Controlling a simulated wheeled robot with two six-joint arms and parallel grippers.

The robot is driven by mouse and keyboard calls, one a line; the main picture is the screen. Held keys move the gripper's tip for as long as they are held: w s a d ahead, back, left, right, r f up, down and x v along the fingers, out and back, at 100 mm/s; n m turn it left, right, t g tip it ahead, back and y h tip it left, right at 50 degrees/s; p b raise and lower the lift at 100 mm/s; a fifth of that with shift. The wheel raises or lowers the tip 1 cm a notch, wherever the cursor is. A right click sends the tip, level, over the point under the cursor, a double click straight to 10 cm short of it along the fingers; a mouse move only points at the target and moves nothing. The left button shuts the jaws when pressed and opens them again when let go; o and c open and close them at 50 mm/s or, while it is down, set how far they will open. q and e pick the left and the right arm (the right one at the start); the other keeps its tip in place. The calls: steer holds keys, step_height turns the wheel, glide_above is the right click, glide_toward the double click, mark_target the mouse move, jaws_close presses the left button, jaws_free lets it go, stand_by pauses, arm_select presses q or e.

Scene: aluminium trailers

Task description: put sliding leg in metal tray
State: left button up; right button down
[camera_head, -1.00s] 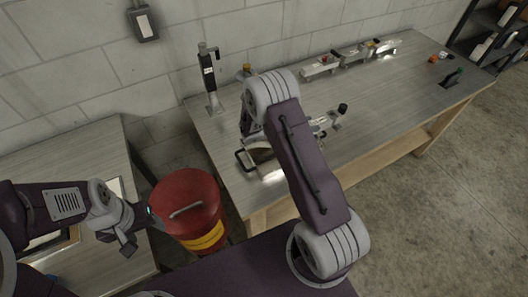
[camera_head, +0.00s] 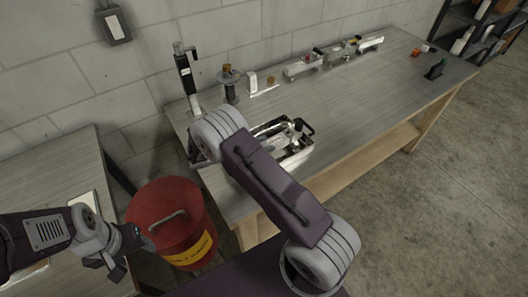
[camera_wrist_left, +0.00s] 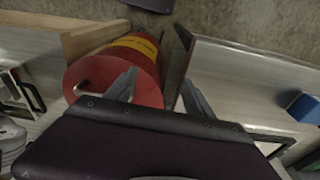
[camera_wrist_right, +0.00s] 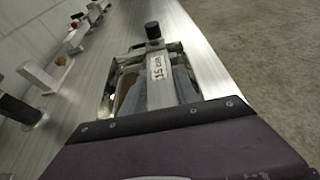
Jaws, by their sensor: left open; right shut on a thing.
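The metal tray (camera_head: 297,157) sits on the long workbench, partly behind my right arm in the head view. Its shiny rim (camera_wrist_right: 107,92) also shows in the right wrist view. The sliding leg (camera_wrist_right: 157,66) is a silver bar with a white label and a black knob. My right gripper (camera_wrist_right: 168,84) is shut on it, and the leg lies across the tray opening in that view. Whether it touches the tray I cannot tell. The head view hides most of the right gripper. My left gripper (camera_head: 122,258) is open and empty near the red bin; its fingers (camera_wrist_left: 158,90) are apart.
The red bin (camera_head: 165,210) stands between the left table (camera_head: 50,165) and the workbench (camera_head: 370,115). A black upright tool (camera_head: 187,75) and a spool-like stand (camera_head: 229,85) are at the bench's back left. Metal parts (camera_head: 303,65) line the back. The bench's right-hand middle is clear.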

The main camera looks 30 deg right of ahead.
step_height(320, 180, down, 3)
steer(key=shift+w+r+b, duration=0.1)
steer(key=shift+b, duration=0.6)
steer(key=shift+r, duration=0.1)
arm_select(q)
step_height(320, 180, down, 2)
steer(key=shift+f, duration=0.15)
arm_select(e)
steer(key=c, duration=0.9)
jaws_free()
